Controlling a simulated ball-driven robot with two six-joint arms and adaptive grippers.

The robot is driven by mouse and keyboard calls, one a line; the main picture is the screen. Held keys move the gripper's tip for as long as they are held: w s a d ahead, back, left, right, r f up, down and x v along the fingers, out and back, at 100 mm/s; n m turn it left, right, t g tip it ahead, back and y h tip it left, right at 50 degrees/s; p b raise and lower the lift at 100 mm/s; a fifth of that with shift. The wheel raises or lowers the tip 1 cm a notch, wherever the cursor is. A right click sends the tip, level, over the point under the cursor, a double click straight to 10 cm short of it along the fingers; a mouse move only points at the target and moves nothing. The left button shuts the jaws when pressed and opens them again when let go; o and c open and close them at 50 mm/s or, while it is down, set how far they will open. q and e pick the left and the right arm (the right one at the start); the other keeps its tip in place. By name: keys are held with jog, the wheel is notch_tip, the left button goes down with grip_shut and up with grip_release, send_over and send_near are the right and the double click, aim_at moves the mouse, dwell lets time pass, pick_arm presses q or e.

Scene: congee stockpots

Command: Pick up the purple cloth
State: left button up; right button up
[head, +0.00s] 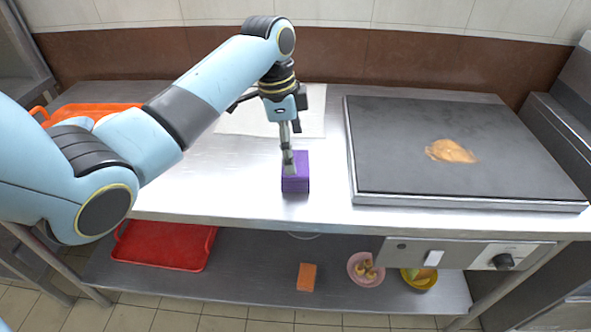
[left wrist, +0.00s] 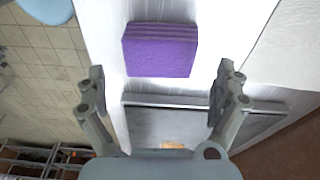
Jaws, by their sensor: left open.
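The purple cloth (head: 295,180) is a folded, layered block on the steel counter, near its front edge. In the left wrist view the cloth (left wrist: 160,52) lies ahead of the fingertips, roughly centred between them, with its layers showing along one side. My left gripper (head: 289,160) reaches down at the cloth and overlaps its upper left part in the head view. In the left wrist view my left gripper (left wrist: 160,80) is open, with its fingers spread wide and nothing between them. My right gripper is in neither view.
A flat griddle (head: 400,150) with a brown food piece (head: 451,151) stands on the right. A white board (head: 312,112) lies behind my gripper. An orange tray (head: 95,110) is at the left. The lower shelf holds a red tray (head: 165,245), an orange block (head: 306,277) and two bowls.

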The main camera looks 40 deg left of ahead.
aim_at(296, 166)
pick_arm(q)
jog(key=f, duration=0.5)
jog(key=shift+w+d+f, duration=0.35)
jog(key=shift+w+f, duration=0.05)
jog(key=shift+c, duration=0.4)
jog(key=c, duration=0.8)
